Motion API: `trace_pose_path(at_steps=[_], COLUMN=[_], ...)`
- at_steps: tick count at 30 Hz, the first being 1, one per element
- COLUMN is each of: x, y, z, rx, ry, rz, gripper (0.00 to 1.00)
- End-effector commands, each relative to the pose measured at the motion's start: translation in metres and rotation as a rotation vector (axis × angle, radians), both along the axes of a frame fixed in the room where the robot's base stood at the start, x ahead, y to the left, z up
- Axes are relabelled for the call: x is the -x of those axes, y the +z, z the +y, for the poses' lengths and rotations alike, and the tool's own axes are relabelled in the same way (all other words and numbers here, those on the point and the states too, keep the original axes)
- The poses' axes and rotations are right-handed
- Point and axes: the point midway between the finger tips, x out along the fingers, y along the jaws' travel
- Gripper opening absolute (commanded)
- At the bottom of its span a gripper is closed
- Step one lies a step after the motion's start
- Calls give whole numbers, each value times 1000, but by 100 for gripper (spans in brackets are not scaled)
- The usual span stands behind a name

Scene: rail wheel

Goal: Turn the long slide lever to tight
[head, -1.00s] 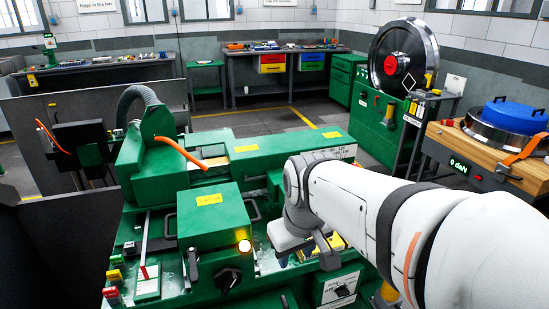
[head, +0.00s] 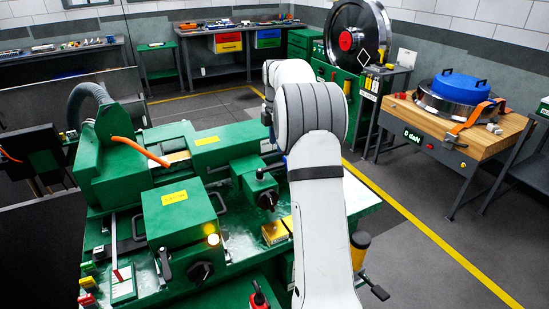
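The green lathe-like machine (head: 180,215) fills the left and middle of the head view. A short black lever (head: 164,264) stands on the front of its green box, left of a black round knob (head: 201,272). A small black-knobbed lever (head: 262,174) stands on the green slide block at the right, above a black star knob (head: 268,200). A red-and-black handle (head: 259,299) shows at the bottom edge. I cannot tell which is the long slide lever, and no tight mark is readable. My gripper is hidden behind my raised white arm, which covers the machine's right end.
A yellow lamp (head: 213,240) glows on the green box. A wooden-topped bench (head: 470,130) with a blue-topped wheel is at the right. A large dark wheel (head: 357,42) stands at the back. The floor right of my arm is clear around a yellow line (head: 430,230).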

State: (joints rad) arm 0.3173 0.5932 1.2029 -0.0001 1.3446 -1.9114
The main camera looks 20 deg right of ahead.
Motion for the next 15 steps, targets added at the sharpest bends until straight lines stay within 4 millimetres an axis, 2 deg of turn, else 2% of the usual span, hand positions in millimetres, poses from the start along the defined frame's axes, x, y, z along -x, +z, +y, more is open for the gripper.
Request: trace_pose_path(at_steps=[15], x=[-1], y=[-69], z=[0], rx=[-1], ry=[9], rz=[3], gripper=[39])
